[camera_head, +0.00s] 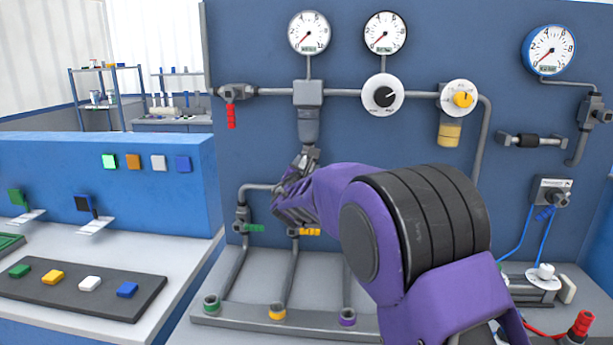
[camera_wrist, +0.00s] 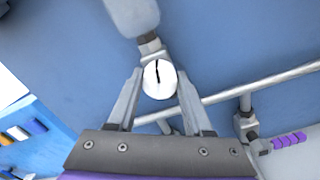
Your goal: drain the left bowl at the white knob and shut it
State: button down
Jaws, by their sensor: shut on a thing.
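The left bowl (camera_head: 308,128) is a grey cylinder hanging under a grey block on the upper pipe. Its lower end also shows at the top of the wrist view (camera_wrist: 132,14). The white knob (camera_wrist: 158,79) is a round disc with a black line across it, just below the bowl. My gripper (camera_head: 306,158) reaches up under the bowl from below. In the wrist view my gripper (camera_wrist: 158,85) has one finger on each side of the white knob and is shut on it.
A yellow bowl (camera_head: 449,132) hangs to the right. Two gauges (camera_head: 309,33) (camera_head: 385,33) are above. Valves with green (camera_head: 249,228) and yellow handles (camera_head: 306,232) sit below my gripper on the pipes. A purple handle (camera_wrist: 289,141) shows in the wrist view. A red handle (camera_head: 231,117) hangs at left.

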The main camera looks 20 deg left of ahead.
jog(key=shift+f+m+b, duration=0.15)
jog(key=shift+m+b, duration=0.35)
jog(key=shift+m, duration=7.2)
jog(key=shift+c, duration=1.5)
grip_release()
jog(key=v, duration=1.7)
jog(key=shift+s+d, duration=0.2)
